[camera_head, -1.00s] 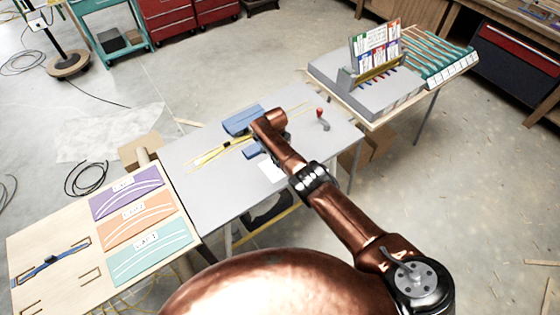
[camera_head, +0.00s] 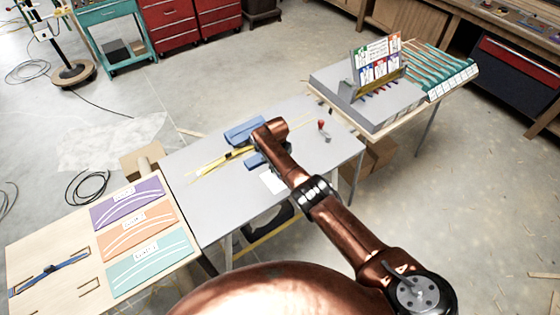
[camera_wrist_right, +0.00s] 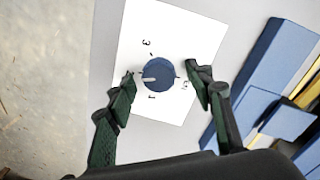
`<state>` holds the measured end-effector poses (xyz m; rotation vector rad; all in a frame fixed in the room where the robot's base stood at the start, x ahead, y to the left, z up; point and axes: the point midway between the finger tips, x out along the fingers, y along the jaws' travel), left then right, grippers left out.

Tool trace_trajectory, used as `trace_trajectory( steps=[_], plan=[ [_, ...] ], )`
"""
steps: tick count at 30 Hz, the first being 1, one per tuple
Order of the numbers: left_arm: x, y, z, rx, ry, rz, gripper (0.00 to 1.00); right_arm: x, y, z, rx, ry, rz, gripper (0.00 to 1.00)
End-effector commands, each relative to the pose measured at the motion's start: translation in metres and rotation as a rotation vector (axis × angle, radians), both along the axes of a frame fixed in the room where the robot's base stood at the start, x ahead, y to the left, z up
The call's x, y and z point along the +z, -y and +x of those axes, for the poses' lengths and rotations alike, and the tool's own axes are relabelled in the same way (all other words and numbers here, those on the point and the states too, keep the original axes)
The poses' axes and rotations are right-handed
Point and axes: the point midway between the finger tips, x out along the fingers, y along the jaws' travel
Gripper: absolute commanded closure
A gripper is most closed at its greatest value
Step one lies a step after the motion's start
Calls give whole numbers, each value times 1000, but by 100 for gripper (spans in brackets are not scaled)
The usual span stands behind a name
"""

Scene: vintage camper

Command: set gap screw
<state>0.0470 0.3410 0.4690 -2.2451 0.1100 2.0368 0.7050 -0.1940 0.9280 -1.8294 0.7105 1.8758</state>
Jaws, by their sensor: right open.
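A round blue knob (camera_wrist_right: 158,75) sits on a white card (camera_wrist_right: 178,25) with dark printed numerals around it in the right wrist view. A 3 and a 1 are readable; another numeral by the right finger is partly covered. A short pale mark on the knob points left. My right gripper (camera_wrist_right: 162,76) is open, with one dark green finger on each side of the knob; whether they touch it is unclear. In the head view the card (camera_head: 271,181) shows beside my copper right arm, which hides the knob and gripper. My left gripper is not in view.
Blue blocks (camera_wrist_right: 278,55) lie right of the card in the wrist view. The grey table (camera_head: 215,205) also holds yellow strips (camera_head: 222,163) and a red-topped lever (camera_head: 323,128). A board with coloured panels (camera_head: 148,248) stands left, a sign rack (camera_head: 376,65) back right.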

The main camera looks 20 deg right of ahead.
Motion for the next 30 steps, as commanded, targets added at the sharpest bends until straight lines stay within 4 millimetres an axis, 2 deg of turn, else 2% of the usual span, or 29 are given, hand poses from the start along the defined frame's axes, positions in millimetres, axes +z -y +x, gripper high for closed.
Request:
trace_trajectory(
  steps=[3,12,15,21,30],
  plan=[
    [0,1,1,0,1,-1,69,15,0,1,-3,5,1,52],
    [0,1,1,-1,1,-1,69,79,-4,4,-2,4,0,52],
    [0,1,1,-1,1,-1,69,94,-4,5,-2,4,0,52],
    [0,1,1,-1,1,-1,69,108,-5,5,-2,2,-1,52],
    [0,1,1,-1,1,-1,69,109,-5,5,-1,2,-1,52]
  ],
)
